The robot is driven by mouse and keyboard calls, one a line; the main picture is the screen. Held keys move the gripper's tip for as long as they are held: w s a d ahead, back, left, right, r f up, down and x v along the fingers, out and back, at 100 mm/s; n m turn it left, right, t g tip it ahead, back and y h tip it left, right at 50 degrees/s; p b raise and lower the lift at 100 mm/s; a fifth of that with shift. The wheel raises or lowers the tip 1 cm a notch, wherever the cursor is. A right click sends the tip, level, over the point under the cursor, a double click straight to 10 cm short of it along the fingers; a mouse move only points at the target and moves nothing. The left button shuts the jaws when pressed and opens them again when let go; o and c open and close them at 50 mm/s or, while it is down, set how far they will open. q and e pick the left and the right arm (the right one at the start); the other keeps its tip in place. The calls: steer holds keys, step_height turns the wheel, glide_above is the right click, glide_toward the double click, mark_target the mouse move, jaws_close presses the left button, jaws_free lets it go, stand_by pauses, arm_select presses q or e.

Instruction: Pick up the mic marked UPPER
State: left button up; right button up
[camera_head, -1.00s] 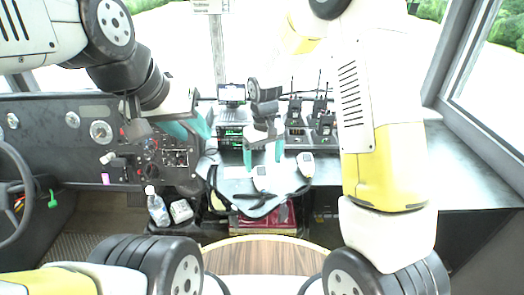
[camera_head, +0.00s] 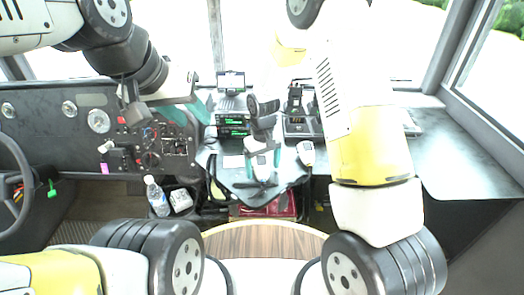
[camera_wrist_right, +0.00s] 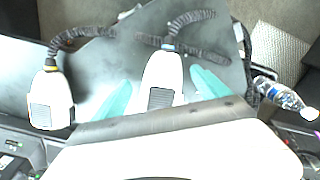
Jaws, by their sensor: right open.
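Two white hand mics with dark coiled cords lie on a grey tray (camera_wrist_right: 92,65). In the right wrist view one mic (camera_wrist_right: 163,75) sits between my right gripper's teal fingers, with a gap on both sides. The other mic (camera_wrist_right: 51,98) lies further left there; it also shows in the head view (camera_head: 306,152), right of my right gripper (camera_head: 263,158). No UPPER marking is readable on either mic. My right gripper is open and empty, pointing down over the tray. Its wrist hides most of the nearer mic in the head view. My left gripper (camera_head: 190,112) hangs off to the left, its jaw gap unclear.
Radio units (camera_head: 233,122) with a small screen (camera_head: 231,82) stand behind the tray. Handheld radios (camera_head: 296,100) sit in chargers behind right. A water bottle (camera_head: 156,195) stands left of the tray. A wooden round table edge (camera_head: 265,240) is in front.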

mark_target(263, 165)
steer(key=c, duration=1.6)
steer(key=shift+r, duration=0.1)
steer(key=shift+r, duration=0.75)
steer(key=shift+s+r, duration=0.2)
steer(key=shift+r, duration=0.9)
steer(key=s+r, duration=0.1)
steer(key=s, duration=1.4)
steer(key=shift+s, duration=0.3)
steer(key=shift+d+r, duration=0.1)
